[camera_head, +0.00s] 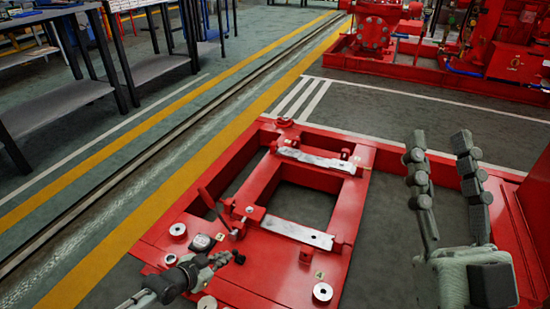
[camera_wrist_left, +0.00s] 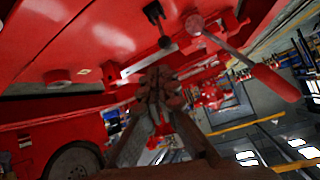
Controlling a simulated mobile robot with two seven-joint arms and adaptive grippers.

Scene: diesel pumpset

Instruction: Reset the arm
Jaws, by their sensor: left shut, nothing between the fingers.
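My left gripper (camera_head: 218,262) is low over the near left part of the red pumpset frame (camera_head: 180,207). Its fingers are together with nothing between them. In the left wrist view the closed fingers (camera_wrist_left: 157,82) point into the picture, with the red frame around them. A lever with a red handle (camera_head: 208,200) stands on the frame just beyond this gripper; it also shows in the left wrist view (camera_wrist_left: 270,78). My right gripper (camera_head: 441,146) is raised at the right, fingers pointing up and spread apart, with nothing between them.
Metal plates (camera_head: 297,232) lie across the frame. A small black knob (camera_head: 239,259) is beside the left fingertips. Red machinery (camera_head: 375,25) stands at the back right, and workbenches (camera_head: 62,100) stand at the left. Floor between the benches and frame is clear.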

